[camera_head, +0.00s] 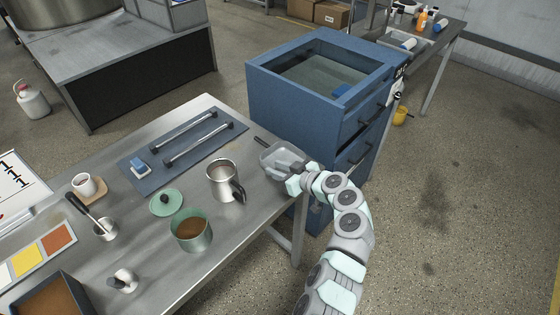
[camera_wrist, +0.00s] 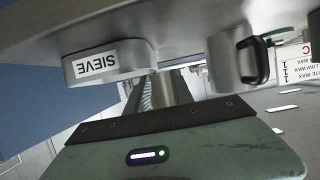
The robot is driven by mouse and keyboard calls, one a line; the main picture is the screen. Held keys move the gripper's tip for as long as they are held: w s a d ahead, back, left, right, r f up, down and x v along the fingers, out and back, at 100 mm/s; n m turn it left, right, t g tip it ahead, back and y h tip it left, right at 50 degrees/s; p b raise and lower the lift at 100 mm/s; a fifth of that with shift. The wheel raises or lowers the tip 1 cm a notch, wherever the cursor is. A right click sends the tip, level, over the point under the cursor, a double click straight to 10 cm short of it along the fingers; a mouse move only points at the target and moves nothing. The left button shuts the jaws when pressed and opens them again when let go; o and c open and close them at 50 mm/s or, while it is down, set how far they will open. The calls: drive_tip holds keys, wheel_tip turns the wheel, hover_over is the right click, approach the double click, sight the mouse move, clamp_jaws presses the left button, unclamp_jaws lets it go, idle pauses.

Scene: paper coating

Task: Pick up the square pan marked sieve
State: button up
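The square pan marked sieve (camera_head: 278,155) is a grey metal pan at the right end of the steel table, with a dark handle pointing to the back left. In the wrist view the pan (camera_wrist: 122,54) shows upside down with its white SIEVE label toward me. My gripper (camera_head: 296,181) is at the near right side of the pan, overlapping its edge in the head view. In the wrist view my gripper's fingers (camera_wrist: 165,88) reach up close to the pan's side, beside the label. Whether they touch the pan, and how far apart they are, I cannot tell.
A steel pitcher (camera_head: 222,181) stands left of the pan. A green pot (camera_head: 190,232) with brown contents and a green lid (camera_head: 166,203) are nearer. A blue mat (camera_head: 150,180) with two metal bars lies behind. A blue cabinet (camera_head: 290,108) with a water-filled top stands just behind the pan.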

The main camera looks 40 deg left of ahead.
sight(266, 165)
drive_tip(key=shift+f+b+x, duration=0.2)
drive_tip(key=shift+b+x, duration=0.5)
drive_tip(key=shift+x, duration=1.85)
drive_tip(key=shift+w+a+f, duration=0.15)
drive_tip(key=shift+w+a, duration=0.1)
drive_tip(key=shift+a, duration=0.2)
drive_tip(key=shift+c, duration=0.5)
clamp_jaws()
